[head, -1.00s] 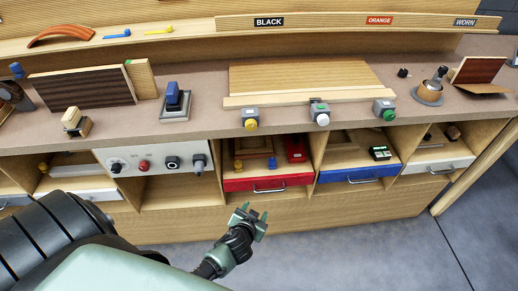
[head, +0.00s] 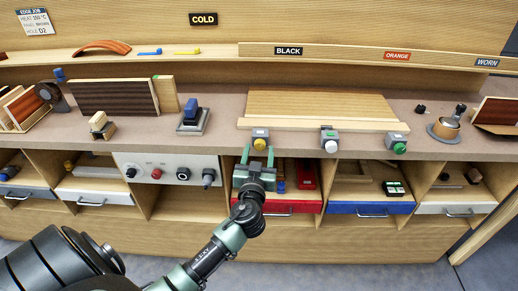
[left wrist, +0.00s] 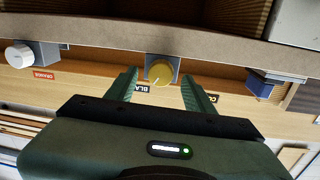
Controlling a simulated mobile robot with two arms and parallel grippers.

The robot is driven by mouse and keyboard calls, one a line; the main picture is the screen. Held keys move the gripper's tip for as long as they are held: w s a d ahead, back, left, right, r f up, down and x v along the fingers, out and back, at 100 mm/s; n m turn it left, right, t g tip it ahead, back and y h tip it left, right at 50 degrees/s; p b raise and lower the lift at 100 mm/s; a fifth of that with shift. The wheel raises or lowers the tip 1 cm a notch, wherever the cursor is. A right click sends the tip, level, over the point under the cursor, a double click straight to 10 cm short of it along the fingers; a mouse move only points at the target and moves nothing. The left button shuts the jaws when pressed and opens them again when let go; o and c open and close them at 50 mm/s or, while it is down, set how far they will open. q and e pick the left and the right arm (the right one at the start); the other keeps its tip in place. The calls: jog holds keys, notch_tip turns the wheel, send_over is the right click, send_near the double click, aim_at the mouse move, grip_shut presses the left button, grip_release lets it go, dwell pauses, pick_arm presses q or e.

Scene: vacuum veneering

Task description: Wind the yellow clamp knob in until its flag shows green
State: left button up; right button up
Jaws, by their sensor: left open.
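The yellow clamp knob (head: 259,144) sits on the front of a grey clamp at the bench's front edge, at the left end of a pale wooden strip. Its flag is too small to read. My left gripper (head: 257,154) is open, its two green fingers pointing at the knob from just in front and below. In the left wrist view the yellow knob (left wrist: 160,70) shows between the open fingers, with a gap on each side; I cannot tell whether the tips are level with it. My right gripper is not in view.
Clamps with a white knob (head: 331,146) and a green knob (head: 399,148) stand to the right along the same edge. A blue-handled tool (head: 191,108) stands on the bench to the left. A red drawer (head: 300,206) and open cubbies lie below the bench.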

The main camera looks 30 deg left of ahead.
pick_arm(q)
jog(key=shift+w+a, duration=0.2)
jog(key=shift+w, duration=0.1)
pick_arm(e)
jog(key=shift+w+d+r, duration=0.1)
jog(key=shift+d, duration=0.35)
pick_arm(q)
grip_shut()
jog(key=shift+m, duration=0.3)
